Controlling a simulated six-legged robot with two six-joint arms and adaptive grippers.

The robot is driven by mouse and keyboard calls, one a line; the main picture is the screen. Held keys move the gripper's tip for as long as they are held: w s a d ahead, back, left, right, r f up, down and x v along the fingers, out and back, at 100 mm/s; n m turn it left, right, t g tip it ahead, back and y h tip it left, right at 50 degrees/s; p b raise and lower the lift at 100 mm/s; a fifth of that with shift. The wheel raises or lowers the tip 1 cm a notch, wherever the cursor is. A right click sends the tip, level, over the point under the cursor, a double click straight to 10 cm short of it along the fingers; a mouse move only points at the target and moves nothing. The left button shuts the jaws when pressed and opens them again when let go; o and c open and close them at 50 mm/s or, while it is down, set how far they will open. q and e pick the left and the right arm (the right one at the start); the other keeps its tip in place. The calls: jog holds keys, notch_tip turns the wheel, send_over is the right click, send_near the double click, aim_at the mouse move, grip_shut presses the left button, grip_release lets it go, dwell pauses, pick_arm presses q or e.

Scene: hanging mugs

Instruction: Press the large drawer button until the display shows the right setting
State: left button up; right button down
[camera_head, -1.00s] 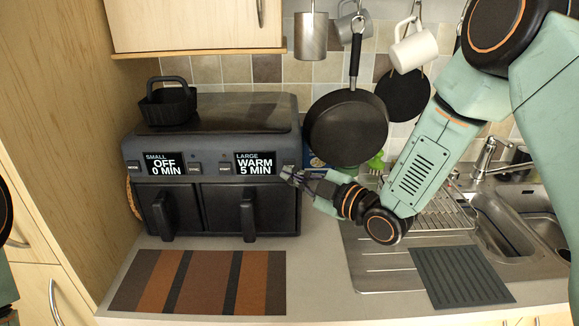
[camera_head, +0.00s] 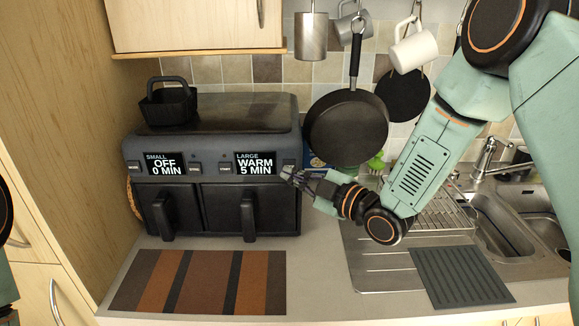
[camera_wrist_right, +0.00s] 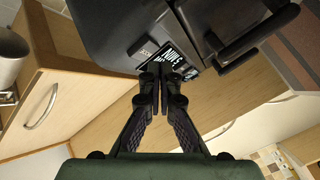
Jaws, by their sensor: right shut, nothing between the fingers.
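The black double-drawer air fryer (camera_head: 215,150) stands on the counter at the left. Its large display (camera_head: 255,163) reads "LARGE WARM 5 MIN", and its small display (camera_head: 164,164) reads "SMALL OFF 0 MIN". The large drawer button (camera_head: 289,165) is at the right of the large display, partly hidden by my fingertips. My right gripper (camera_head: 288,175) is shut and empty, with its tips at the button's lower edge; I cannot tell whether they touch. In the wrist view my fingertips (camera_wrist_right: 160,68) are close to the panel, beside the display (camera_wrist_right: 180,55). My left gripper is not in view.
A black basket (camera_head: 168,106) sits on the fryer. A pan (camera_head: 346,128) and mugs (camera_head: 413,47) hang behind my right arm. A striped mat (camera_head: 200,282) lies in front of the fryer. The sink (camera_head: 500,225) is at the right.

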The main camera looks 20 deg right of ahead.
jog(key=shift+w+d, duration=0.15)
jog(key=shift+w, duration=0.35)
jog(key=shift+s, duration=0.15)
jog(key=shift+w, duration=0.35)
jog(key=shift+d, duration=0.1)
dwell(0.3)
jog(key=shift+w, duration=0.15)
dwell(0.4)
jog(key=shift+s+a, duration=0.25)
jog(key=shift+s, duration=0.55)
